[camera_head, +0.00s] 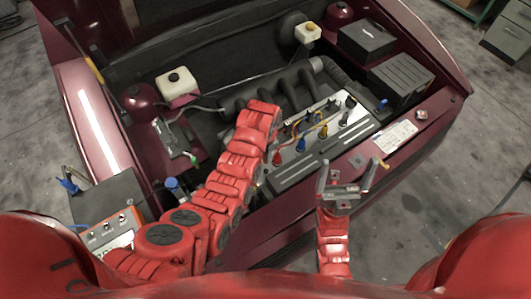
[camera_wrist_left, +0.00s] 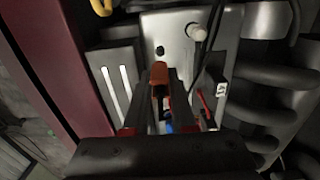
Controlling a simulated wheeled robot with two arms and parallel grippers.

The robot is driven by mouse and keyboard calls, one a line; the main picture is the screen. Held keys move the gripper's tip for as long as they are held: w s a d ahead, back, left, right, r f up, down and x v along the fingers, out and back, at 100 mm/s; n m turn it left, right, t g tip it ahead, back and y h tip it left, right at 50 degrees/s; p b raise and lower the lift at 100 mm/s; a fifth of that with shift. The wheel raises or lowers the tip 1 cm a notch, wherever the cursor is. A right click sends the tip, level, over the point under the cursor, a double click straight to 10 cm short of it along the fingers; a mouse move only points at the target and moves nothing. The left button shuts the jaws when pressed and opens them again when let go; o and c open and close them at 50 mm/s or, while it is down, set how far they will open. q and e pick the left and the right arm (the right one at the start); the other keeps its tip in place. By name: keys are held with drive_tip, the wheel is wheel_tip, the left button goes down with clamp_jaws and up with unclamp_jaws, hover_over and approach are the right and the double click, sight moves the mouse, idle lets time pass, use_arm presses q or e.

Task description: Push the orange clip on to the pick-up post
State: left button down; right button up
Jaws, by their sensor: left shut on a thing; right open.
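The orange clip (camera_wrist_left: 158,74) shows in the left wrist view, gripped between the dark fingers of my left gripper (camera_wrist_left: 167,92). It is over the pale engine cover; I cannot tell whether it touches anything. A pale round post (camera_wrist_left: 197,32) stands on that cover, further up and to the right, apart from the clip. I cannot tell whether it is the pick-up post. In the head view my left arm reaches over the engine and hides its own fingers and the clip. My right gripper (camera_head: 345,176) is open and empty above the car's front edge.
Red, blue (camera_head: 301,145) and yellow (camera_head: 323,131) clips with leads stand on the engine cover (camera_head: 290,160). A dark cable hangs beside the post in the left wrist view. Curved intake pipes (camera_wrist_left: 270,77) lie to the right. A tester box (camera_head: 112,232) sits at the lower left.

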use_arm(q)
drive_tip(key=shift+s+f, duration=0.1)
drive_tip(key=shift+f, duration=0.35)
wheel_tip(320, 180, down, 3)
drive_tip(key=shift+a+f+b, duration=0.1)
drive_tip(key=shift+a+b, duration=0.05)
drive_tip(key=shift+b, duration=0.75)
drive_tip(key=shift+f+b, duration=0.45)
drive_tip(key=shift+f, duration=0.4)
drive_tip(key=shift+f+b, duration=0.9)
drive_tip(key=shift+f, duration=0.05)
drive_tip(key=c, duration=0.7)
unclamp_jaws()
drive_tip(key=shift+o, duration=0.2)
drive_tip(key=shift+r, duration=0.15)
